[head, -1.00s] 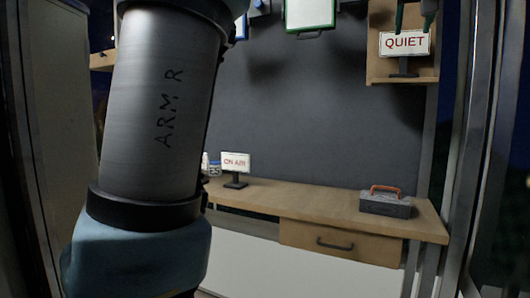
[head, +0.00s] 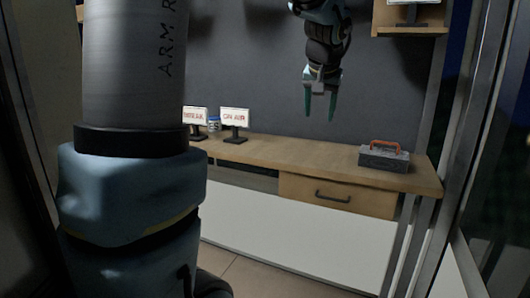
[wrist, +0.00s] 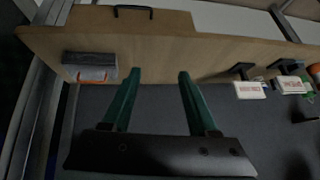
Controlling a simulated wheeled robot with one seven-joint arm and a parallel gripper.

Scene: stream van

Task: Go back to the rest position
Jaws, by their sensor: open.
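My gripper (head: 320,112) hangs in the air in front of the dark wall, above the wooden counter, fingers pointing down. Its two green fingers are apart with nothing between them. In the wrist view the open fingers (wrist: 158,76) point towards the counter (wrist: 200,55), which appears upside down. Nothing touches the gripper.
On the counter (head: 290,155) stand an ON AIR sign (head: 234,118), a second sign (head: 195,116), a small jar (head: 214,124) and a grey toolbox (head: 384,157) with an orange handle. A shut drawer (head: 335,194) is below. A wall shelf (head: 410,31) holds a sign, cut off.

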